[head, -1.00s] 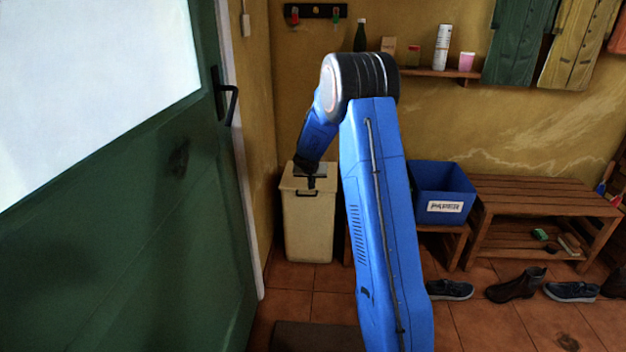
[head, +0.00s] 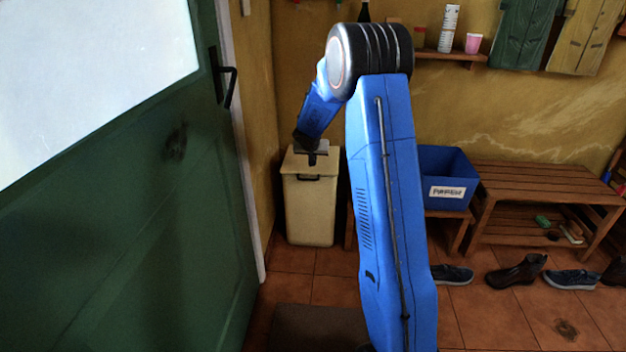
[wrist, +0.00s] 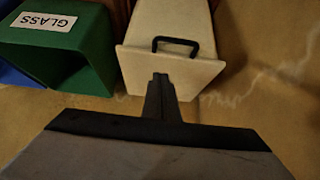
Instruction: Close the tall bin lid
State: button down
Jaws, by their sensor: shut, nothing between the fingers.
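The tall bin (head: 311,212) is cream and stands upright against the back wall, right of the green door. Its lid (head: 325,165) lies flat across the top, with a black handle (head: 307,178) at the front edge. In the wrist view the lid (wrist: 205,72) and its handle (wrist: 176,46) also show. My gripper (head: 312,160) is shut and empty, pointing down over the lid. In the wrist view its fingertips (wrist: 160,78) overlap the lid behind the handle; I cannot tell whether they touch it. My arm partly hides the top of the bin.
A blue paper box (head: 444,180) sits on a low wooden stand right of the bin. A green glass box (wrist: 60,50) shows in the wrist view. A slatted bench (head: 540,185) and several shoes are farther right. The green door (head: 130,220) is close on the left.

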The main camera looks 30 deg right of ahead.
jog(key=s+a+f, duration=0.4)
jog(key=s+a, duration=0.1)
jog(key=s, duration=0.2)
jog(key=shift+s+f, duration=0.15)
jog(key=shift+f, duration=0.2)
jog(key=shift+r, duration=0.1)
jog(key=s+a+r+n+h, duration=0.1)
jog(key=s+a+r, duration=0.1)
jog(key=s+r, duration=0.75)
jog(key=s+a+r, duration=0.2)
jog(key=s+r, duration=0.7)
jog(key=s, duration=0.1)
jog(key=s+a+n+y, duration=0.1)
jog(key=s+a, duration=0.3)
jog(key=s, duration=0.5)
jog(key=s+a+r+n+g+y, duration=0.1)
jog(key=s+a, duration=0.4)
jog(key=s, duration=0.5)
jog(key=s+a+r+n+y, duration=0.1)
jog(key=s+a+n+y, duration=0.2)
jog(key=s, duration=0.7)
jog(key=shift+s+a+n+g, duration=0.3)
jog(key=shift+a+n, duration=0.1)
jog(key=shift+a, duration=0.85)
jog(key=shift+w, duration=0.1)
